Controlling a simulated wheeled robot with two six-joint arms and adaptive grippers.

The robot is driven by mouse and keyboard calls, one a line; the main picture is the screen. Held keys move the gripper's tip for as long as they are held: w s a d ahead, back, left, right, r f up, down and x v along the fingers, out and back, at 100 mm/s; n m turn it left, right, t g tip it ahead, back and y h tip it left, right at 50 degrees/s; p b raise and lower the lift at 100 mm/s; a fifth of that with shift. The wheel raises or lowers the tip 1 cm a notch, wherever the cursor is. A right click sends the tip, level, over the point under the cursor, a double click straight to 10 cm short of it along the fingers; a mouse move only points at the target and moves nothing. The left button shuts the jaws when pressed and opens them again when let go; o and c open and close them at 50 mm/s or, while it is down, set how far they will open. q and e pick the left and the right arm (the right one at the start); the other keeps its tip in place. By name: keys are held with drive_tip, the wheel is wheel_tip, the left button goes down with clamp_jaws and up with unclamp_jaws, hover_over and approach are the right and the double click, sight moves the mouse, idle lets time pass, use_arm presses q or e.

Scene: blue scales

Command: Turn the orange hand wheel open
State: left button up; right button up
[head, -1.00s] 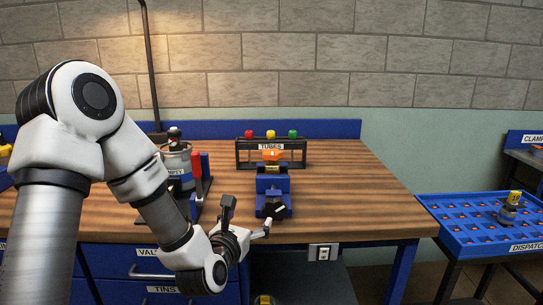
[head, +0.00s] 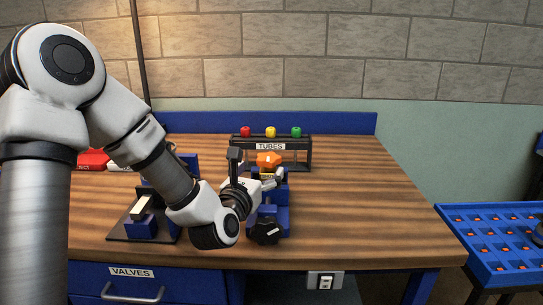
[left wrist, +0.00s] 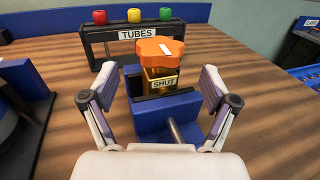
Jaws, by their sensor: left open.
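The orange hand wheel (left wrist: 159,50) sits on top of a brass valve body (left wrist: 161,82) marked SHUT, clamped in a blue vise (left wrist: 147,117) on the bench. The wheel bears a white mark. In the head view the wheel (head: 268,160) shows just beyond my left gripper. My left gripper (left wrist: 170,85) is open, with one finger on each side of the valve in the left wrist view and a gap on both sides. In the head view the left gripper (head: 258,168) partly hides the valve and vise. My right gripper is not in view.
A TUBES rack (head: 271,147) with red, yellow and green caps stands behind the vise. Another blue fixture (head: 140,228) on a dark base stands to the left. A blue tray (head: 500,240) is at the far right. The bench right of the vise is clear.

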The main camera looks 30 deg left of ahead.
sight(264, 165)
use_arm(q)
drive_tip(key=x, duration=0.6)
drive_tip(key=shift+p, duration=0.35)
drive_tip(key=shift+s+r, duration=0.15)
drive_tip(key=shift+s, duration=0.05)
drive_tip(key=c, duration=1.2)
drive_tip(key=shift+d, duration=0.1)
